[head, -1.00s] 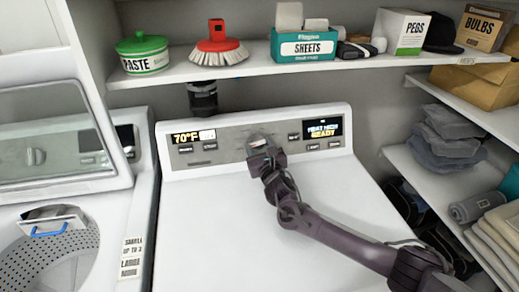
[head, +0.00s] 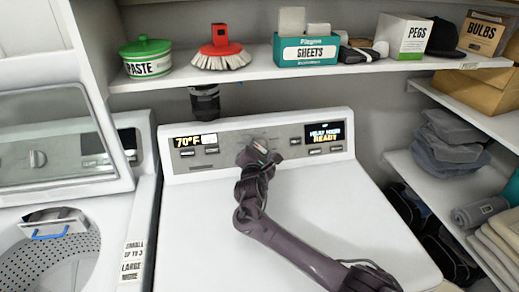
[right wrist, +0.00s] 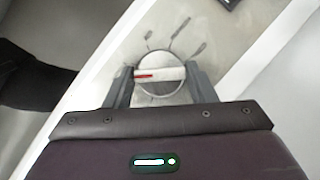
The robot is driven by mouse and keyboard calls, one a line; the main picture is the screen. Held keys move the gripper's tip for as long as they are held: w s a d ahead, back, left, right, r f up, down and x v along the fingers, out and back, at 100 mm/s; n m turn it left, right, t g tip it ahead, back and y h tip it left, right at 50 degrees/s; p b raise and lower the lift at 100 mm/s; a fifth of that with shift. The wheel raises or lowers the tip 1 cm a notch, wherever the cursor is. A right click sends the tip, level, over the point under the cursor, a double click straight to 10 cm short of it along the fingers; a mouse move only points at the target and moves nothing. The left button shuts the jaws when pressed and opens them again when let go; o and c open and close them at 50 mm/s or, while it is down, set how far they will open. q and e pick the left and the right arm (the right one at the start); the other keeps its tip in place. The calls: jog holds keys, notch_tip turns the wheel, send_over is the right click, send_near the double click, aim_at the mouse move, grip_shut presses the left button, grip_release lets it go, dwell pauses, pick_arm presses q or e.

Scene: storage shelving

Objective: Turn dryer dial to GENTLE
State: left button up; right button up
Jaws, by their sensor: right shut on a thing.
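The white dryer (head: 185,235) stands in the middle of the head view with a grey control panel. Its display (head: 324,132) seems to read HEAT HIGH READY. My right gripper (head: 260,150) is at the middle of the panel and hides most of the dial there. In the right wrist view the round silver dial (right wrist: 158,61) lies between the fingers of my right gripper (right wrist: 160,78). The fingers are shut on the dial's raised bar, which has a red mark near its left end. Marks fan out around the dial, but their words are unreadable. My left gripper is not in view.
A shelf (head: 255,72) above the dryer holds a PASTE pot (head: 146,60), a red brush (head: 220,55) and a SHEETS box (head: 306,50). An open washer (head: 145,175) stands at left. Shelves with folded cloths (head: 447,140) are at right. The dryer top is otherwise clear.

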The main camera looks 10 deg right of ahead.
jog(key=shift+a+m+g+h+p, duration=0.1)
jog(key=shift+m+g+h+p, duration=0.25)
jog(key=shift+m, duration=0.9)
jog(key=shift+m+g+h+p, duration=0.15)
jog(key=shift+m+g+p, duration=0.4)
jog(key=shift+m, duration=0.7)
jog(key=o, duration=0.9)
jog(key=shift+r, duration=0.1)
jog(key=shift+o, duration=0.2)
jog(key=v, duration=0.7)
jog(key=shift+s+a, duration=0.15)
jog(key=shift+s, duration=0.2)
jog(key=shift+r, duration=0.1)
